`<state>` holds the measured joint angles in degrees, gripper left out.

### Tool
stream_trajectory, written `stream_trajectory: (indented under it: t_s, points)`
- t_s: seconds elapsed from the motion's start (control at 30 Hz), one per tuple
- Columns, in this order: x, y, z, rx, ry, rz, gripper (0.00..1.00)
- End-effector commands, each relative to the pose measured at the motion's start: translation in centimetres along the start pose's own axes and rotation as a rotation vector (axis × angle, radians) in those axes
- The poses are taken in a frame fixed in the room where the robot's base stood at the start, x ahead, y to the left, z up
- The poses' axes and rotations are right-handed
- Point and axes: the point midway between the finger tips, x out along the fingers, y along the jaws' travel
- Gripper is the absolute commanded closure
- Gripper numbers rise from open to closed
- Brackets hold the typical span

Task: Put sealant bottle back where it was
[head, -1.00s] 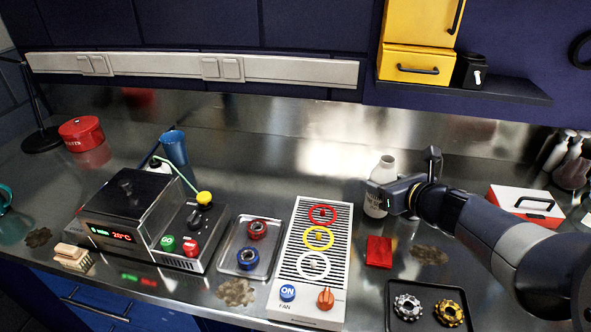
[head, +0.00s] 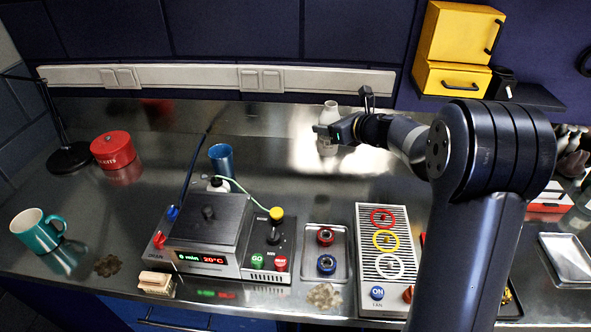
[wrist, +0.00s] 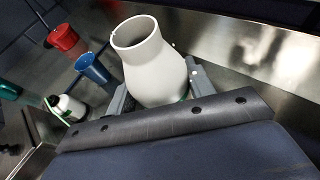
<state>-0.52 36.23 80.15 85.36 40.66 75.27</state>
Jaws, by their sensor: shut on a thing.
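The sealant bottle (head: 330,107) is white, with a wide open neck and rounded shoulders. My gripper (head: 327,132) is shut around its body, in front of the shiny back wall, and seems to hold it clear of the bench. In the wrist view the bottle (wrist: 153,62) stands between the fingers, roughly upright, with its open mouth towards the camera. Its lower part and label are hidden there.
A blue cup (head: 221,158) and a smaller white bottle (head: 217,184) stand behind the oven-like machine (head: 212,225). A red tin (head: 113,150) is farther left. Bench behind the tray is clear.

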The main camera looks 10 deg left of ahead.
Motion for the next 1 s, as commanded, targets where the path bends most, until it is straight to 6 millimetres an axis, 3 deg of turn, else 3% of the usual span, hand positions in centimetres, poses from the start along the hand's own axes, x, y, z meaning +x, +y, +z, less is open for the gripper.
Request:
stream_trajectory:
  t_s: [0.1,0.3,0.73,1.0]
  points:
    - [0.2,-0.5,-0.4,0.002,0.001,-0.001,0.77]
    - [1.6,-0.5,-3.8,0.005,0.003,0.000,0.77]
    - [3.6,-0.5,-8.4,0.003,0.003,0.000,0.77]
    - [3.9,-0.5,-9.0,-0.001,0.000,-0.001,0.77]
